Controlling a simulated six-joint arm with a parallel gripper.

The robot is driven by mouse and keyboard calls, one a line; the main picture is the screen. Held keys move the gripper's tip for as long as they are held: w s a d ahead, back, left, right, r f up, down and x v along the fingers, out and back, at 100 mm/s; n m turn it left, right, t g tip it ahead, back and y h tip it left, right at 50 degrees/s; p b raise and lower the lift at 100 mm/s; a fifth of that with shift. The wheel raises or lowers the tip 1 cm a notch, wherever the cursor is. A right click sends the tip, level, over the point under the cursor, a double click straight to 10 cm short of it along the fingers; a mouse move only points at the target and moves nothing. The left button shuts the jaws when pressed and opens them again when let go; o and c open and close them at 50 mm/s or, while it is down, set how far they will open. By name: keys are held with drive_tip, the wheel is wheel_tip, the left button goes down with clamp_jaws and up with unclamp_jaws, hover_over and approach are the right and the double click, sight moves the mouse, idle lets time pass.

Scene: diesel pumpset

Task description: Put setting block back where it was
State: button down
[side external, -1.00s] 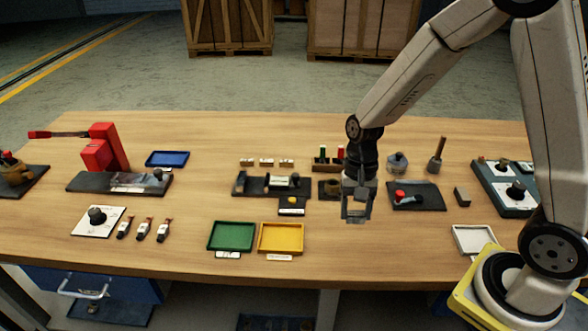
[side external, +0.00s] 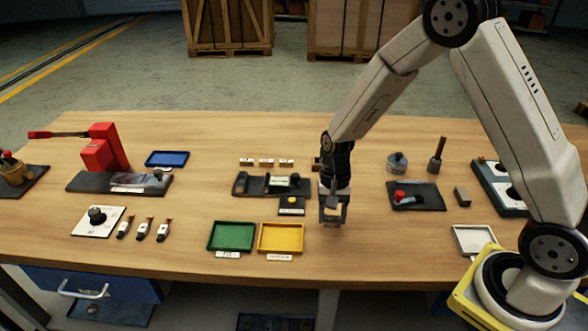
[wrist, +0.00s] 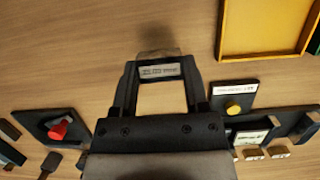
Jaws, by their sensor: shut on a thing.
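The setting block is a small block with a pale label strip. In the wrist view the block (wrist: 160,68) sits between my fingertips, its label facing the camera. My gripper (wrist: 160,78) is shut on it. In the side view my gripper (side external: 333,217) points down with the block held above the bare wood, right of the yellow tray (side external: 280,224). The block is small and partly hidden by the fingers there. I cannot tell its exact gap to the table.
A black pad with a yellow button (side external: 292,201) lies left of my gripper, by a dark fixture (side external: 257,186). A green tray (side external: 231,248) stands at front left. A black plate with a red knob (side external: 417,196) and a grey block (side external: 462,196) are to the right.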

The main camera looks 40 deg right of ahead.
sight(329, 232)
drive_tip(key=shift+w+f, duration=0.3)
drive_tip(key=shift+f, duration=1.5)
drive_tip(key=shift+f, duration=0.15)
drive_tip(key=shift+c, duration=0.5)
unclamp_jaws()
drive_tip(key=v, duration=1.2)
drive_tip(key=shift+s, duration=0.1)
